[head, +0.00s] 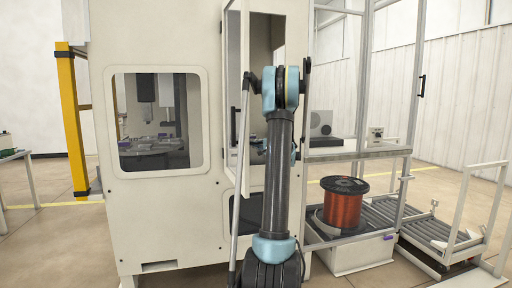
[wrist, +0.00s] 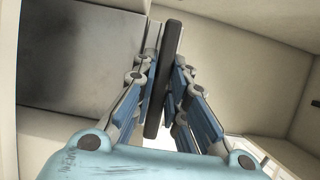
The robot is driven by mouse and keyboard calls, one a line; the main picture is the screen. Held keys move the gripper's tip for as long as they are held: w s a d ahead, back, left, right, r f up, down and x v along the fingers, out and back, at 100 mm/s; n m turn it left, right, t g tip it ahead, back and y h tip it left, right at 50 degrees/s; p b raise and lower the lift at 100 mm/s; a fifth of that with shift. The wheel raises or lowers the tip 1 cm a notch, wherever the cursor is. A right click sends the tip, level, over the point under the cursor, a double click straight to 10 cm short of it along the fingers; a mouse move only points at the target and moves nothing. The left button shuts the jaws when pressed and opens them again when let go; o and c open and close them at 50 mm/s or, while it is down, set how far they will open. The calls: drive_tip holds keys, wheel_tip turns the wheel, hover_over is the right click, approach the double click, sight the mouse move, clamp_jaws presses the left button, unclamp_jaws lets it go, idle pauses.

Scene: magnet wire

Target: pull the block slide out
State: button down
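In the wrist view my gripper (wrist: 166,62) has its fingers closed in from both sides on a long dark bar (wrist: 168,85). The bar runs lengthwise between the finger pads, which appear to touch it. I cannot tell whether this bar is the handle of the block slide; no slide can be made out clearly. In the head view my arm reaches up and into the opening of the pale machine (head: 160,215), and it hides my gripper and the bar.
A narrow machine door (head: 235,100) stands ajar left of my arm. The wrist view shows a dark grey panel (wrist: 75,55) at left and a pale wall (wrist: 245,90) at right. A copper wire spool (head: 342,207) stands at right beside a roller conveyor (head: 425,230).

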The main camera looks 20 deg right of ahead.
drive_tip(key=shift+s, duration=0.1)
drive_tip(key=s, duration=2.3)
drive_tip(key=c, duration=1.6)
unclamp_jaws()
drive_tip(key=shift+w, duration=0.1)
drive_tip(key=v, duration=1.2)
